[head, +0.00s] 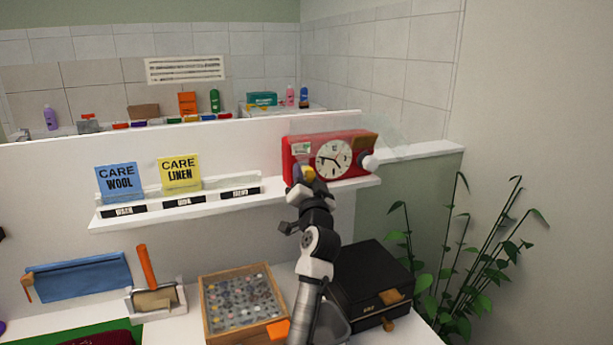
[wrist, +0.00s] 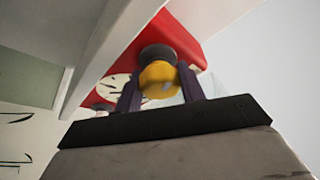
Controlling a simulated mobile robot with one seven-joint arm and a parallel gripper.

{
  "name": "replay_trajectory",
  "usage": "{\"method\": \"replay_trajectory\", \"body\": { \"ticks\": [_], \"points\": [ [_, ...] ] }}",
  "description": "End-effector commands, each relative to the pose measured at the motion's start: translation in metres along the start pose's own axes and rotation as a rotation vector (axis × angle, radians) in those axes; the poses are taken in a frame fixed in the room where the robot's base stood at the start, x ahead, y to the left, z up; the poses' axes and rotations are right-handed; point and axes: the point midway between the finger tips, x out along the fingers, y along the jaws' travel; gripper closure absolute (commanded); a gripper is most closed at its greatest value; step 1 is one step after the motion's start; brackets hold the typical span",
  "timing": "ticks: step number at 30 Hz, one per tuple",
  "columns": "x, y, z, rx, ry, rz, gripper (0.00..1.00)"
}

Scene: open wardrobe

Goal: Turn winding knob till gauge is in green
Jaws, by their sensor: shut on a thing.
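A red clock box (head: 300,150) stands on the white wall shelf, with a round white dial (head: 334,159) and dark hands. A small pale label with some green (head: 302,148) sits at its upper left; I cannot read a gauge there. A yellow winding knob (head: 308,172) sits low on the left of the front. My gripper (head: 304,175) reaches up to it from below. In the wrist view, my gripper (wrist: 160,74) has its two dark fingers on either side of the yellow knob (wrist: 157,76), shut on it. The red box (wrist: 168,38) shows behind, its dial partly cut off.
A white round part (head: 370,162) sticks out at the box's right end. Blue (head: 120,182) and yellow (head: 179,172) care cards stand on the shelf to the left. Below are a button tray (head: 205,310) and a black case (head: 370,280). A plant (head: 470,260) stands at right.

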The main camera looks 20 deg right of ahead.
Motion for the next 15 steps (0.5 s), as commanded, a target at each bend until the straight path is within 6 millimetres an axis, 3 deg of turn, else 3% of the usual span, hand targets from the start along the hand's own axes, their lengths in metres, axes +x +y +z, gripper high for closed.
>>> {"method": "replay_trajectory", "body": {
  "ticks": [15],
  "points": [
    [-0.0001,-0.0001,0.0004,0.171,-0.002,0.071,0.83]
  ]
}}
